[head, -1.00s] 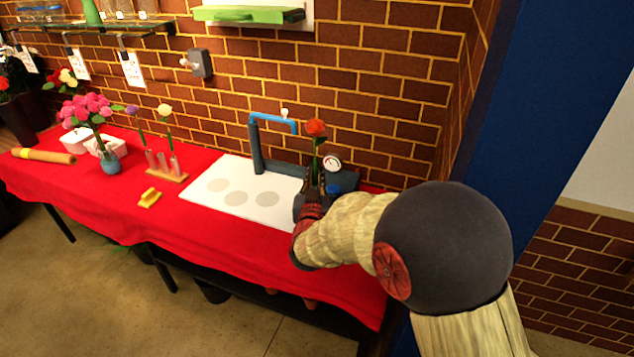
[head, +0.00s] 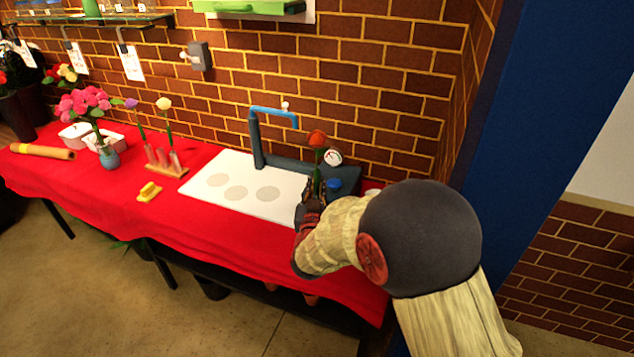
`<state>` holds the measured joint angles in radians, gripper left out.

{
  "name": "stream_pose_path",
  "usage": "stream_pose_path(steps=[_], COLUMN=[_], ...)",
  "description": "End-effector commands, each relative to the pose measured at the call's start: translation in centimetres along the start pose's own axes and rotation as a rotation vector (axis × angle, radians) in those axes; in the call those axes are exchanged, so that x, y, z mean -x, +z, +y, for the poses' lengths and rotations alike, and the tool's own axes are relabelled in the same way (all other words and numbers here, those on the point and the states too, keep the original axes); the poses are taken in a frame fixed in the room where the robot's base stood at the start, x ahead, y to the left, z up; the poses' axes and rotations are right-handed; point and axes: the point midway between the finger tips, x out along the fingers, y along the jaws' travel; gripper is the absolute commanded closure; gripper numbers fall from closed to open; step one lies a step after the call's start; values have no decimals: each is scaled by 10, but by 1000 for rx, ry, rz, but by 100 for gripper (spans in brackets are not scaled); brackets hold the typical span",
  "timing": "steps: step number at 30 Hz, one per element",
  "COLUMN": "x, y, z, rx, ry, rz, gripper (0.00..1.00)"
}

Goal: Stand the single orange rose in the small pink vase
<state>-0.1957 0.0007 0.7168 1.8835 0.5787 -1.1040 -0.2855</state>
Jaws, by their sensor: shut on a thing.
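The orange rose (head: 317,138) stands nearly upright on its green stem at the right end of the red table. My gripper (head: 313,188) is shut on the stem, below the bloom; my arm hides part of the jaws and the stem's lower end. I cannot make out the small pink vase for certain. A pale, pinkish thing (head: 373,190) shows just behind my arm, right of the gripper, mostly hidden.
A white board (head: 225,170) with grey discs lies left of my gripper. A blue-tipped pipe stand (head: 257,140), dial (head: 333,157) and blue cap (head: 334,183) are close by. A wooden tube rack (head: 166,170), yellow block (head: 149,192) and blue vase (head: 108,158) stand farther left.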

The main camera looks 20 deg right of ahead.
Motion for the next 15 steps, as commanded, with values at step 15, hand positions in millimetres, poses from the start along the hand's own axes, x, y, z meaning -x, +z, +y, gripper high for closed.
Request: stream_pose_path(steps=[15], x=[0], y=[35], z=[0], rx=[0], ry=[-1], rz=[0], gripper=[100])
